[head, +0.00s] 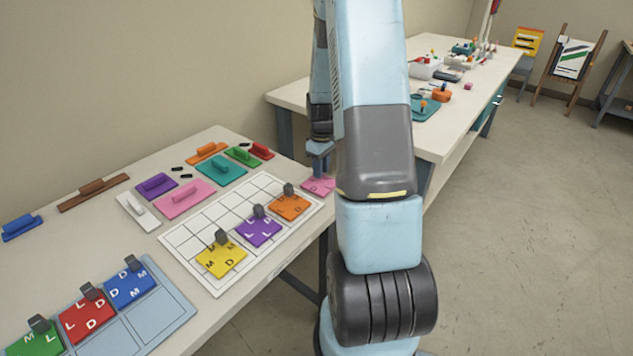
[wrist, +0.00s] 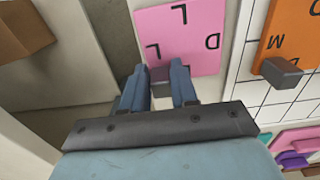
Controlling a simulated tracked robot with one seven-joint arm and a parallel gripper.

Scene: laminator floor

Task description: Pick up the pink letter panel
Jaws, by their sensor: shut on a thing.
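My gripper (wrist: 160,82) is shut on that handle, one finger on each side, in the wrist view. In the head view the pink letter panel (head: 318,186) shows at the right end of the near table, under my gripper (head: 318,165) and partly hidden by my arm. I cannot tell whether the panel touches the table.
A white grid board (head: 185,242) beside it holds yellow (head: 220,260), purple (head: 258,232) and orange (head: 289,207) letter panels. A blue-grey board (head: 160,318) holds green, red and blue panels. Several handled coloured blocks lie behind. A second table (head: 290,94) stands close behind.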

